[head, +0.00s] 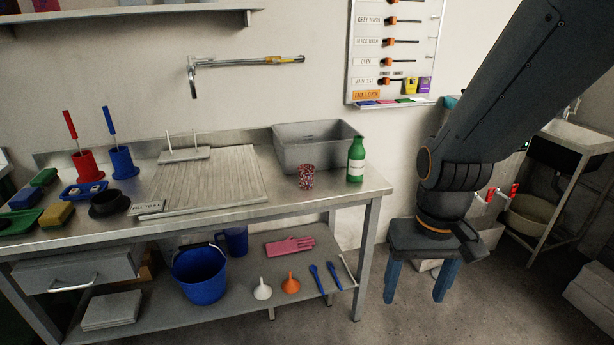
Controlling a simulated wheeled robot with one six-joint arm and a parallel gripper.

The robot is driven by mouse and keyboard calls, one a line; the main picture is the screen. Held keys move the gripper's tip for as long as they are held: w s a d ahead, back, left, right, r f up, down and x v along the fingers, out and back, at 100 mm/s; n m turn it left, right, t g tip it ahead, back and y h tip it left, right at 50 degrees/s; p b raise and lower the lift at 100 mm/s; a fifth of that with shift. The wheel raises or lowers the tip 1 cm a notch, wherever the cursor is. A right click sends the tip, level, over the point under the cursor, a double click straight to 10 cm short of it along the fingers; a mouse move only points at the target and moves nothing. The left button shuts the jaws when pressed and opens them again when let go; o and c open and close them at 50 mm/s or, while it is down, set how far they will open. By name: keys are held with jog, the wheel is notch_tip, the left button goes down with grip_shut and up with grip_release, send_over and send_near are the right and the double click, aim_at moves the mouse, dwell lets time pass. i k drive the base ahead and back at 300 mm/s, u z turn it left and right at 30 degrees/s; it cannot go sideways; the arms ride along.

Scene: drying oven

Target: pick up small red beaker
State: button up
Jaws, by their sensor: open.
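A red beaker-like holder (88,163) stands upright on the left part of the metal bench, with a red-handled tool in it. A small speckled reddish cup (306,178) stands near the bench's right end, in front of a grey tub. I cannot tell for sure which of these is the small red beaker. My gripper (414,300) points down to the right of the bench, over the floor. Its two blue fingers are spread wide with nothing between them. It is apart from both vessels.
A green bottle (356,160) stands right beside the speckled cup, and the grey tub (315,146) is behind it. A blue holder (123,163) stands next to the red one. A ribbed drainboard (215,180) fills mid-bench. A wall tap (240,63) juts out above.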

aim_at(306, 177)
jog(key=k, duration=0.5)
jog(key=z, duration=1.4)
jog(key=i, duration=1.2)
jog(key=u, duration=1.95)
jog(key=i, duration=0.5)
jog(key=u, duration=0.05)
